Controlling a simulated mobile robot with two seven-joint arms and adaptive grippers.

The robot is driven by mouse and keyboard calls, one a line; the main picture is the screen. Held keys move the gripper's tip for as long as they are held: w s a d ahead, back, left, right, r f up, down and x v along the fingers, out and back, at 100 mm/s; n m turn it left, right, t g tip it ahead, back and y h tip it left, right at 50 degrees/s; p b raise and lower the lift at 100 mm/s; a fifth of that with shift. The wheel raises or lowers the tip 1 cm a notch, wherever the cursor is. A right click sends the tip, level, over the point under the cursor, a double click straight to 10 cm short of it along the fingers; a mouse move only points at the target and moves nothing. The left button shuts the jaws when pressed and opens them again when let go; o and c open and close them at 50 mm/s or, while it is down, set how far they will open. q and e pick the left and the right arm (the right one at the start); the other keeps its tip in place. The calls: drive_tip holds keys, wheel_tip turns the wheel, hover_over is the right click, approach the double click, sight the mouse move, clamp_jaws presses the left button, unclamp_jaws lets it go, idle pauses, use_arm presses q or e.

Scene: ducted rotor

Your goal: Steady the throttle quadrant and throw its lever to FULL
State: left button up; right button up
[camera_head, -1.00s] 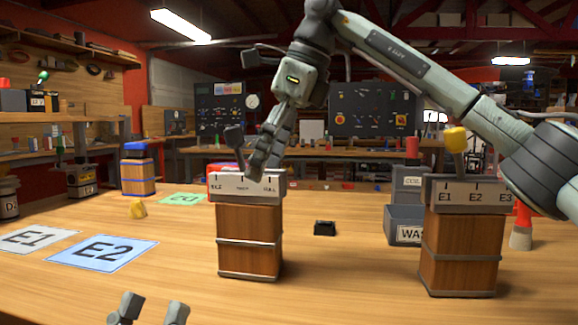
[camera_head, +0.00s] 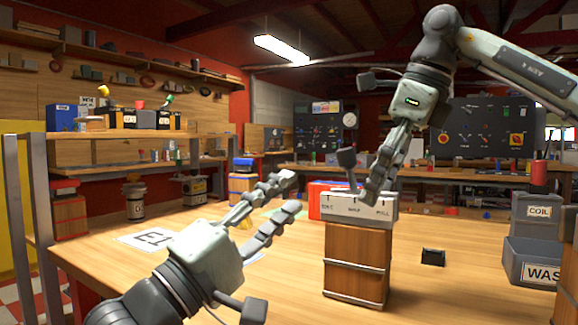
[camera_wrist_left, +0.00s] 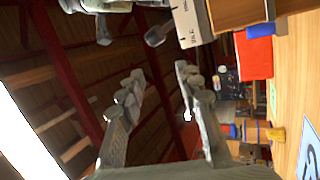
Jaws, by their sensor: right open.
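The throttle quadrant (camera_head: 357,268) is a banded wooden block with a pale grey top marked with a scale that ends in FULL on the right. Its dark lever (camera_head: 347,158) leans to the left, the end away from FULL. My right gripper (camera_head: 374,195) is open, pointing down at the quadrant's top, right of the lever; I cannot tell whether it touches. My left gripper (camera_head: 292,193) is open and empty, left of the quadrant and apart from it. In the left wrist view the quadrant's top (camera_wrist_left: 190,22) and lever (camera_wrist_left: 157,36) show beyond my open fingers.
A small black block (camera_head: 433,257) lies right of the quadrant. Grey bins (camera_head: 530,262) stand at the far right. A red box (camera_head: 316,197) is behind the quadrant. A white E1 card (camera_head: 150,238) lies at left. The table front right of the quadrant is clear.

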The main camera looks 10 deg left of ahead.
sight(359, 228)
drive_tip(key=shift+x, duration=3.9)
use_arm(q)
drive_tip(key=r+n+g, duration=0.2)
drive_tip(key=r+g, duration=0.1)
drive_tip(key=s+d+r+n+g+y, duration=0.1)
drive_tip(key=shift+d+r+g, duration=0.1)
drive_tip(key=shift+r+g, duration=0.3)
use_arm(e)
drive_tip(key=shift+c, duration=0.3)
drive_tip(key=c, duration=1.5)
drive_tip(key=shift+c, duration=0.2)
